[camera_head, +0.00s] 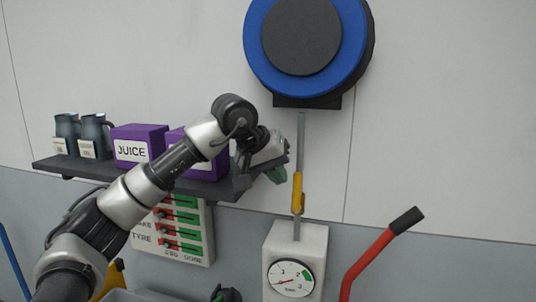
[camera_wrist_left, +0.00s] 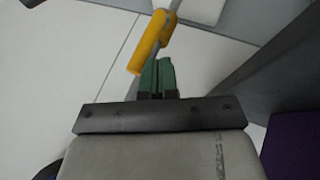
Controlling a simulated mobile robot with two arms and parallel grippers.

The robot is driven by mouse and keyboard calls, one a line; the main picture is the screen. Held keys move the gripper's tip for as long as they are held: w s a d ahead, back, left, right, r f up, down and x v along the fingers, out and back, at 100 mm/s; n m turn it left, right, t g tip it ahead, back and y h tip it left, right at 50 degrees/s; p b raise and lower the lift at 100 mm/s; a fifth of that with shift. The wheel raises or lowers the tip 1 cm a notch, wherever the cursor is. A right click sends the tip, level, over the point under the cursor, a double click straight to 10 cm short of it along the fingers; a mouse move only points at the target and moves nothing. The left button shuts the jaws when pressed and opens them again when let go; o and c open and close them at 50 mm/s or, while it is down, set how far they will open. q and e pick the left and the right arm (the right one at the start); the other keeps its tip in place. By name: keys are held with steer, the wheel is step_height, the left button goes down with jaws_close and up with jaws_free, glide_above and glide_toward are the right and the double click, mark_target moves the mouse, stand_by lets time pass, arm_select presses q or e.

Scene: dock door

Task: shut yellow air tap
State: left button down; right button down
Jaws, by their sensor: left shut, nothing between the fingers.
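The yellow air tap (camera_head: 298,193) sits on a thin grey vertical pipe, above a grey box with a gauge. Its yellow handle stands upright, in line with the pipe. My left gripper (camera_head: 277,174) is just left of the handle's upper end, with its green fingertips together and nothing between them. In the left wrist view the shut green fingers (camera_wrist_left: 158,75) point towards the yellow handle (camera_wrist_left: 152,42), close to its lower end in that picture. I cannot tell whether they touch. My right gripper is not in view.
A dark shelf (camera_head: 85,171) with jugs and purple juice boxes (camera_head: 139,144) is behind my left arm. A blue reel (camera_head: 254,45) hangs above the pipe. The gauge box (camera_head: 295,241) is below. A red lever (camera_head: 368,262) rises at the right.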

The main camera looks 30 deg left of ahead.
arm_select(q)
steer(key=shift+x, duration=0.85)
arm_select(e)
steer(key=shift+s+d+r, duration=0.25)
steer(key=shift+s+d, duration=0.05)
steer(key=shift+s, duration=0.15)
